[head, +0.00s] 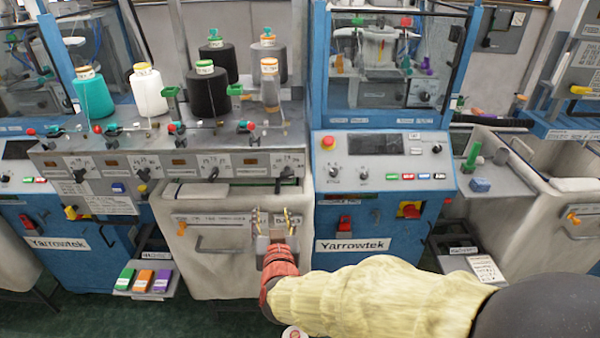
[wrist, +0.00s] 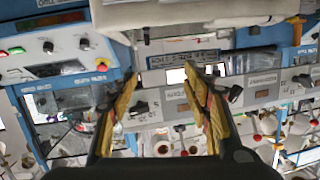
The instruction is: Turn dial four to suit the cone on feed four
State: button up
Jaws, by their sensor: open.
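Several dark dials sit along the front panel of the grey feed unit in the head view. The rightmost, which I take as dial four (head: 287,172), has small markings around it that I cannot read. Above it stands a small grey cone (head: 270,92) with an orange and white top, which I take as feed four's cone. My gripper (head: 277,216) is open and empty, just below this dial, in front of the pale cabinet. In the wrist view, which looks upside down, the two yellow fingers (wrist: 160,73) are apart, and a dark knob (wrist: 139,108) shows near the left finger.
A blue Yarrowtek machine (head: 378,215) stands close on the right. Coloured blocks (head: 142,281) lie on a low shelf at lower left.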

aim_at(287, 177)
jog(key=w+d+r+m+t+h, duration=0.1)
jog(key=d+r+t+h, duration=0.1)
jog(key=d+r+t, duration=0.3)
jog(key=w, duration=0.2)
jog(key=w+r+g+b, duration=0.1)
jog(key=w, duration=0.2)
jog(key=w+g+b, duration=0.1)
jog(key=w, duration=0.2)
jog(key=shift+a+r, duration=0.15)
jog(key=shift+a, duration=0.25)
jog(key=shift+c, duration=1.4)
jog(key=shift+s, duration=0.1)
jog(key=c, duration=0.9)
